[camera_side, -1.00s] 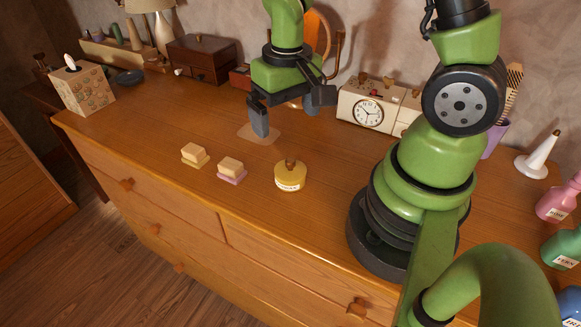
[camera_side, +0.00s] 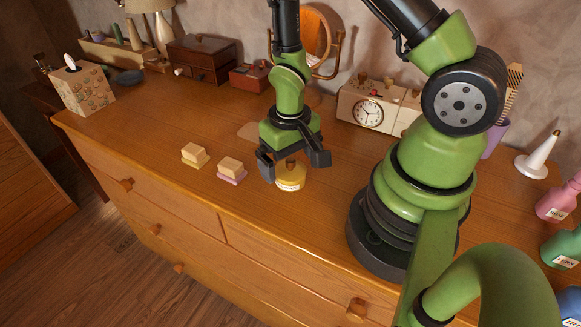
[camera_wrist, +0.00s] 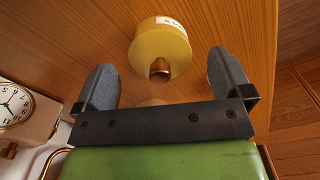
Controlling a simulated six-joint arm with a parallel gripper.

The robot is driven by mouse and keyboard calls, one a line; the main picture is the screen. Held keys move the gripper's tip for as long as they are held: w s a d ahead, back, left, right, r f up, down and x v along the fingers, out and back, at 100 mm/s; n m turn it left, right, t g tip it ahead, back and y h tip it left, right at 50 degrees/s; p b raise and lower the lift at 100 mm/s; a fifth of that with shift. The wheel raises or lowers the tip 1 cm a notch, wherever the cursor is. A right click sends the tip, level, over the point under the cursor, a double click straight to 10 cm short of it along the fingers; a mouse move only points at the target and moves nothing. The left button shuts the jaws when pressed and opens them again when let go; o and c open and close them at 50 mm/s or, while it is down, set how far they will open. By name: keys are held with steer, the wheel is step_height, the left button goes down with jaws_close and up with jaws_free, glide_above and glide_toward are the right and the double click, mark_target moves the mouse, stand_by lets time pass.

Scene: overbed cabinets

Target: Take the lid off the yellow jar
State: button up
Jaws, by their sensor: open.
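The yellow jar (camera_side: 291,181) stands upright on the wooden dresser top, with its lid on. The lid's brown knob (camera_side: 290,165) points up; in the side view my gripper partly covers the lid. In the wrist view the jar (camera_wrist: 160,45) shows from above, its brassy knob (camera_wrist: 160,69) toward me and a white label on its far side. My gripper (camera_side: 293,170) is open and empty, pointing down above the jar. In the wrist view its two fingers (camera_wrist: 160,80) stand wide apart, one on each side of the knob, not touching it.
Two small soap-like blocks (camera_side: 195,155) (camera_side: 231,171) lie left of the jar. A cream clock box (camera_side: 368,112) stands behind on the right, and a round mirror (camera_side: 314,40) stands behind my gripper. The dresser's front edge is near the jar. The dresser top in front of the tissue box (camera_side: 82,88) is clear.

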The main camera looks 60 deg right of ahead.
steer(key=shift+f, duration=0.2)
steer(key=c, duration=1)
steer(key=shift+r, duration=0.1)
